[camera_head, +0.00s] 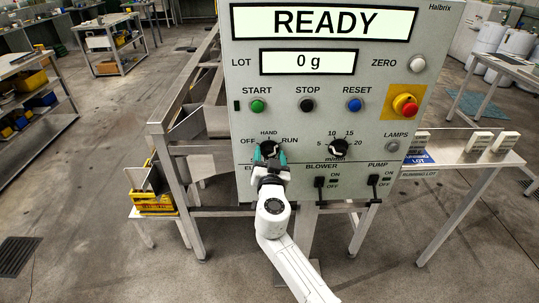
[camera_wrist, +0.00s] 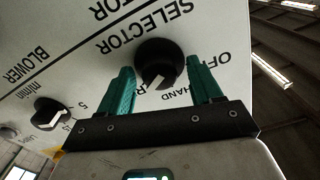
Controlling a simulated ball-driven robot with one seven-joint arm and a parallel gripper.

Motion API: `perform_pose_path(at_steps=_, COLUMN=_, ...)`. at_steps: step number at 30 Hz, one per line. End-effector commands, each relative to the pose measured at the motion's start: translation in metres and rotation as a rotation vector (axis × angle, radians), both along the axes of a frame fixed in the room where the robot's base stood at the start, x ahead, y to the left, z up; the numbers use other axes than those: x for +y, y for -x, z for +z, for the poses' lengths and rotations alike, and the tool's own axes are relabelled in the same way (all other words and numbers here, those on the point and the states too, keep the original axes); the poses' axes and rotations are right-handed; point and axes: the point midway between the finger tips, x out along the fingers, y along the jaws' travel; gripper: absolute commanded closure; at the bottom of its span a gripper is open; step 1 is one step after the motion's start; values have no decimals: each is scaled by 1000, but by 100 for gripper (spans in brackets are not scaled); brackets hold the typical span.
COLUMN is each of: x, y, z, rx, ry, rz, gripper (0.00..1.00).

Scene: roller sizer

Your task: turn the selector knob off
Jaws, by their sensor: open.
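The selector knob (camera_head: 268,147) is a round black knob at the left of the grey panel, with OFF, HAND and RUN printed around it. In the wrist view the knob (camera_wrist: 158,60) shows a white pointer aimed down-left, on the side of HAND away from OFF, towards where RUN lies. In the wrist view my gripper (camera_wrist: 161,82) has one finger on each side of the knob, with gaps showing.
The black speed dial (camera_head: 338,147) is right of the selector. The blower switch (camera_head: 320,184) and pump switch (camera_head: 374,181) are lower right. The green start button (camera_head: 257,106) and red emergency button (camera_head: 405,105) sit higher. The display (camera_head: 324,22) reads READY.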

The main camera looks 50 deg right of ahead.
Motion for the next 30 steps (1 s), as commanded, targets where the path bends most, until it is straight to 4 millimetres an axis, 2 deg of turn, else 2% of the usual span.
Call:
perform_pose_path(at_steps=8, x=-1, y=-1, z=0, rx=0, ry=0, rz=0, gripper=36)
perform_pose_path(at_steps=25, x=-1, y=0, z=0, rx=0, ry=0, rz=-1, gripper=90)
perform_pose_path(at_steps=30, x=-1, y=0, z=-1, rx=5, ry=4, rz=0, gripper=91)
